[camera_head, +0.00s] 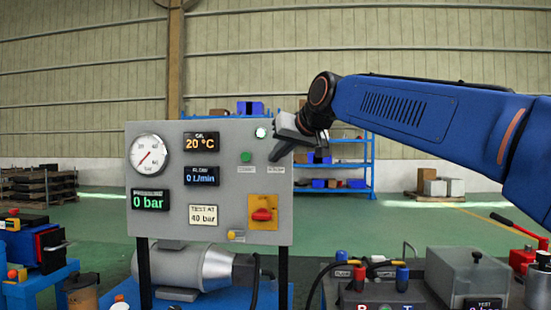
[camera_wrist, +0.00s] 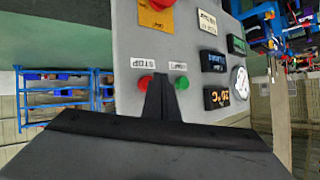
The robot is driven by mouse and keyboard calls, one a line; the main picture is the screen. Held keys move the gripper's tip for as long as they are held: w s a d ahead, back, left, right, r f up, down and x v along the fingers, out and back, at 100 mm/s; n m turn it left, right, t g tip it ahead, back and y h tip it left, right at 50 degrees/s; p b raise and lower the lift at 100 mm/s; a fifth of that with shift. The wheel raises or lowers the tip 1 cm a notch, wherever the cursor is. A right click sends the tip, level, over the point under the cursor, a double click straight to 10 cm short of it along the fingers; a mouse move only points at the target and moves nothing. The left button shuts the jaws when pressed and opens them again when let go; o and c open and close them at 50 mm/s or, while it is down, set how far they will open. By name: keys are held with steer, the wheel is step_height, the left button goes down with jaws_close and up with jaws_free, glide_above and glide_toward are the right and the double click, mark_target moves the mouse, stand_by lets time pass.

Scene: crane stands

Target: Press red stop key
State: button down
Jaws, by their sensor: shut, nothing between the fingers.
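The red stop key (camera_wrist: 146,82) is a round button on the grey control panel (camera_head: 225,225), beside its STOP label (camera_wrist: 151,62). In the wrist view the panel appears upside down. The green start key (camera_wrist: 182,83) sits beside the red one; it also shows in the head view (camera_head: 246,157). My gripper (camera_wrist: 160,78) is shut and empty. Its tip overlaps the right edge of the red key in the wrist view. In the head view my gripper (camera_head: 275,158) hides the red key. I cannot tell whether the tip touches it.
The panel carries a pressure gauge (camera_head: 149,155), several displays, a lit white lamp (camera_head: 262,133) and a red rotary switch (camera_head: 262,214) on a yellow plate. A pump motor (camera_head: 185,267) stands below. A blue shelf (camera_head: 370,160) is well behind.

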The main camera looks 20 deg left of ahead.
steer(key=shift+w, duration=0.15)
steer(key=shift+w+a, duration=0.1)
steer(key=shift+w, duration=0.1)
steer(key=shift+w+a, duration=0.1)
steer(key=shift+w, duration=0.4)
stand_by(0.9)
steer(key=shift+s, duration=0.1)
steer(key=shift+s+d, duration=0.2)
steer(key=shift+s, duration=0.6)
steer(key=shift+s, duration=0.15)
steer(key=s, duration=0.2)
steer(key=s+d, duration=0.1)
steer(key=s, duration=0.1)
steer(key=shift+s, duration=0.3)
steer(key=shift+d, duration=0.2)
stand_by(0.6)
